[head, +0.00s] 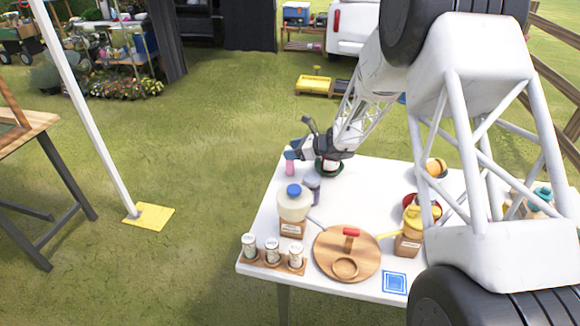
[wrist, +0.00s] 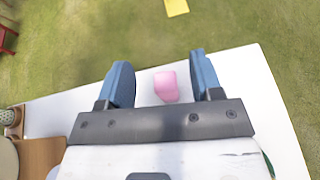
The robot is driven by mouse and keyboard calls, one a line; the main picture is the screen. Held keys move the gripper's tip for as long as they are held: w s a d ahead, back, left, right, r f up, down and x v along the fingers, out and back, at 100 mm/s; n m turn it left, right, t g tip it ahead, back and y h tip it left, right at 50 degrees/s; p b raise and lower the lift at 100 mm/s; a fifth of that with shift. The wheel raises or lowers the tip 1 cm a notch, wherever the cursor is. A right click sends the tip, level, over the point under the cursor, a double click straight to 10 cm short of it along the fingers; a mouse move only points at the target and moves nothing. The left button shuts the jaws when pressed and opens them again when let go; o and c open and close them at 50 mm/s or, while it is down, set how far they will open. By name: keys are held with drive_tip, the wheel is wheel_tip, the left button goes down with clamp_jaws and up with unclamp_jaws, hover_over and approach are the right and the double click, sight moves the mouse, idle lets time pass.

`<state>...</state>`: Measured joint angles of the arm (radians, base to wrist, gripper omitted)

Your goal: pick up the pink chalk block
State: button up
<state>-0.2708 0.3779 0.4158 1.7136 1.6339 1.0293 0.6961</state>
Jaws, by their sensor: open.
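The pink chalk block (wrist: 166,86) lies on the white table near its far edge, between the two blue fingers of my gripper (wrist: 160,84) as seen in the wrist view. My gripper is open, and a gap shows on both sides of the block, wider on the left. In the head view the pink chalk block (head: 290,168) shows just below my gripper (head: 292,155) at the table's far left corner. Contact between fingers and block cannot be seen.
On the white table (head: 262,236) stand a blue-capped jar (head: 294,205), a grey-purple cup (head: 312,184), a round wooden board (head: 330,264), a spice rack (head: 272,262) and a yellow-topped container (head: 410,240). A dark green round item (head: 329,172) sits close to my gripper. Grass lies beyond the edge.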

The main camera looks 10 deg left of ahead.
sight(290, 166)
drive_tip(key=shift+f, duration=0.15)
drive_tip(key=shift+f, duration=0.5)
drive_tip(key=f, duration=0.1)
drive_tip(key=a+f, duration=0.1)
drive_tip(key=f, duration=0.1)
drive_tip(key=shift+a, duration=0.25)
drive_tip(key=shift+w+a+f, duration=0.15)
drive_tip(key=shift+a+f, duration=0.15)
drive_tip(key=shift+a, duration=0.3)
drive_tip(key=c, duration=1)
drive_tip(key=shift+r, duration=0.1)
